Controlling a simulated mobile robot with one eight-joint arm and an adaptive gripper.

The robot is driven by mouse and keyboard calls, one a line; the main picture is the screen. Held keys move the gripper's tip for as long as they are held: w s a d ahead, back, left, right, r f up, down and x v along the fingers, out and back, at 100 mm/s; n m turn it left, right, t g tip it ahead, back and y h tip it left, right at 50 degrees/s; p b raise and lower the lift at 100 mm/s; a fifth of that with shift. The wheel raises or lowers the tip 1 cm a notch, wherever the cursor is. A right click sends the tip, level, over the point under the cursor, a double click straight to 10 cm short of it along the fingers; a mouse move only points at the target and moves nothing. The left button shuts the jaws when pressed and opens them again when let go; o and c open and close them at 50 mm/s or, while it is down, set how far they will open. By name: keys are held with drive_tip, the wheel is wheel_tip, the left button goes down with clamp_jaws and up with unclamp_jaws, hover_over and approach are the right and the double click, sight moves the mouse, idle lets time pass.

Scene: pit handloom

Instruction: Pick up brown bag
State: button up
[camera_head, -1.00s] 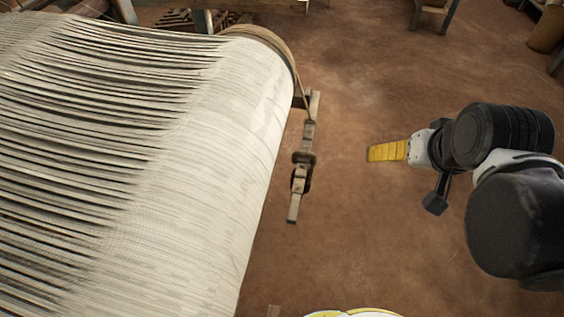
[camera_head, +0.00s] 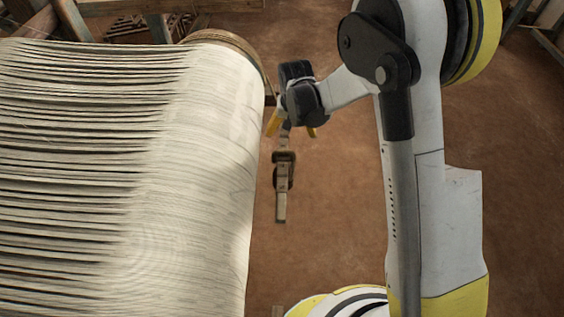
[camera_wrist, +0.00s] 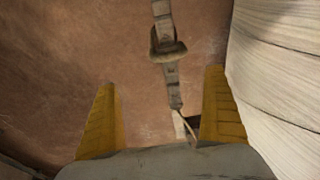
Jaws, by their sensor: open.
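I cannot make out a brown bag in the current head view or wrist view. My gripper (camera_head: 292,128) is beside the right end of the cloth roll, with its yellow fingers spread apart. In the wrist view my gripper (camera_wrist: 161,80) is open, with nothing held between its fingers. A hanging wooden piece with a loop (camera_head: 283,170) is just below the gripper in the head view. It also shows ahead between and beyond the fingers in the wrist view (camera_wrist: 168,72).
The loom's wide pale cloth roll (camera_head: 215,150) fills the left of the head view and lies at the right in the wrist view (camera_wrist: 285,70). Wooden beams (camera_head: 165,6) stand at the back. The brown floor (camera_head: 340,200) is bare around the hanging piece.

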sight(284, 151)
drive_tip(key=shift+g, duration=0.3)
drive_tip(key=f, duration=0.3)
drive_tip(key=a+f, duration=0.1)
drive_tip(key=f, duration=0.2)
drive_tip(key=a+f+b, duration=0.1)
drive_tip(key=f, duration=0.2)
drive_tip(key=shift+w+a, duration=0.15)
drive_tip(key=shift+w, duration=0.15)
drive_tip(key=f+b, duration=0.1)
drive_tip(key=f, duration=0.1)
drive_tip(key=w+f+b, duration=0.1)
drive_tip(key=f+b, duration=0.1)
drive_tip(key=f, duration=0.1)
drive_tip(key=shift+f, duration=0.2)
drive_tip(key=shift+r, duration=0.1)
drive_tip(key=shift+c, duration=0.7)
drive_tip(key=c, duration=1.3)
